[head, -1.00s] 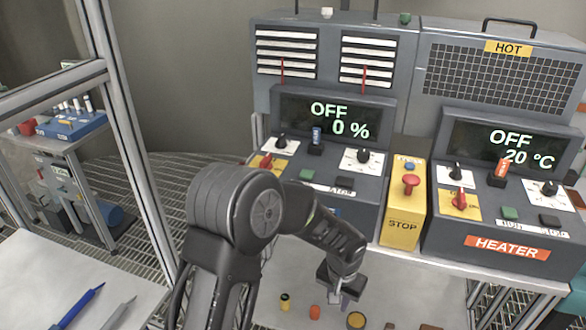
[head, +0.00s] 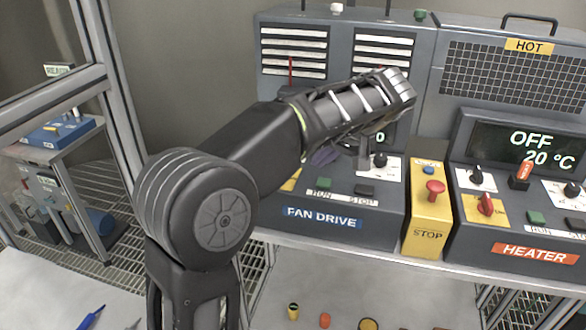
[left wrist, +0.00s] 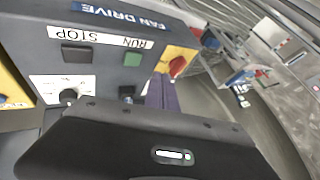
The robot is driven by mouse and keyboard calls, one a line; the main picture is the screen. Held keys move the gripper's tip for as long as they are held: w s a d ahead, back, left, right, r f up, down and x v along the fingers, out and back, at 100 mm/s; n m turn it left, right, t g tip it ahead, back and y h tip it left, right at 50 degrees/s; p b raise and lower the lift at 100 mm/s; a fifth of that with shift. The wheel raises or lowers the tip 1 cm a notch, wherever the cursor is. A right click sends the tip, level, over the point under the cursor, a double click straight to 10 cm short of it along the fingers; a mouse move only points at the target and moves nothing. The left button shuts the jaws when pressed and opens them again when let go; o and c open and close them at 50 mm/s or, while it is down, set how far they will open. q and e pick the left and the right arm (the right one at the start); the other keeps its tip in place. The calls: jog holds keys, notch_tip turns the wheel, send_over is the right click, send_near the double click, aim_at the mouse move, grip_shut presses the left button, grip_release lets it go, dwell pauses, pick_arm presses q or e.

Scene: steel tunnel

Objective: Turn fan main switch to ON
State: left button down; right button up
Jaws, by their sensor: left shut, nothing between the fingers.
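The fan main switch is a red rotary handle (left wrist: 177,66) on a yellow plate (left wrist: 180,58), at the edge of the FAN DRIVE panel in the left wrist view. In the head view my left arm hides the handle; only a sliver of the plate (head: 292,181) shows. My left gripper (head: 323,157) is over the panel, close to the switch, shut and empty. Its purple fingers (left wrist: 162,93) show beside the switch in the left wrist view; I cannot tell whether they touch it. My right gripper is not in view.
The green RUN button (head: 322,182) and dark STOP button (head: 365,190) sit below the gripper. A yellow box with a red STOP button (head: 435,188) stands right of the fan drive, then the heater (head: 520,251), reading OFF. A metal frame post (head: 125,130) stands left.

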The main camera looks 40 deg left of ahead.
aim_at(288, 184)
pick_arm(q)
jog(key=b+x, duration=0.3)
jog(key=x, duration=0.2)
jog(key=shift+s, duration=0.1)
jog(key=p+x, duration=0.1)
jog(key=x, duration=0.3)
jog(key=shift+a+f, duration=0.2)
jog(key=a, duration=0.1)
jog(key=a+p, duration=0.1)
jog(key=a, duration=0.1)
jog(key=shift+s+a+f, duration=0.1)
jog(key=shift+s, duration=0.3)
jog(key=shift+s+a+f, duration=0.1)
jog(key=shift+a+f, duration=0.05)
jog(key=shift+a, duration=0.2)
